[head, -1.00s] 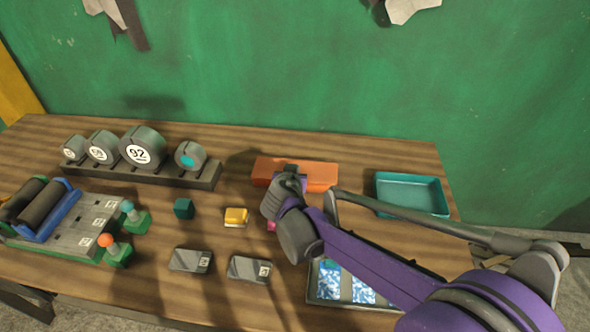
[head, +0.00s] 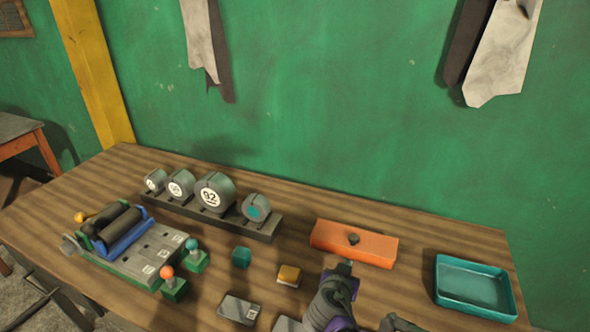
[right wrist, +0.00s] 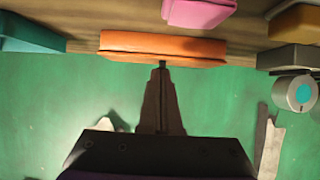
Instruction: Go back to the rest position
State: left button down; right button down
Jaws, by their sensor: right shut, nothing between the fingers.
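My right gripper (head: 343,268) is low in the head view, just in front of the orange box (head: 355,243), shut and empty. In the right wrist view the thin shut fingers (right wrist: 162,66) point at the orange box (right wrist: 160,44), with their tips overlapping its edge in the picture. I cannot tell whether they touch it. My left gripper is not in view.
On the wooden table (head: 400,215) stand a teal tray (head: 475,286) at right, a rack of grey rolls (head: 215,192), a yellow block (head: 289,275), a teal cube (head: 241,257) and a lever device (head: 130,245). A green wall (head: 330,100) rises behind.

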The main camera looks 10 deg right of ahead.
jog(key=shift+s+d, duration=0.15)
jog(key=shift+s, duration=0.15)
jog(key=s+n+g+y, duration=0.1)
jog(key=s, duration=0.3)
jog(key=s+n+g+y+p, duration=0.1)
jog(key=s, duration=0.3)
jog(key=s+n+g+y+p, duration=0.1)
jog(key=s, duration=0.3)
jog(key=shift+s+d+f+g, duration=0.1)
jog(key=shift+d+f+g, duration=0.05)
jog(key=shift+f+g, duration=0.2)
jog(key=s+a+n+y, duration=0.1)
jog(key=s, duration=0.2)
jog(key=s+a+n+g+y+p, duration=0.1)
jog(key=s+a, duration=0.1)
jog(key=s+a+f+n+y, duration=0.1)
jog(key=s, duration=0.2)
jog(key=shift+s+a+g+y, duration=0.25)
jog(key=shift+s+a+y, duration=0.05)
jog(key=shift+a, duration=0.05)
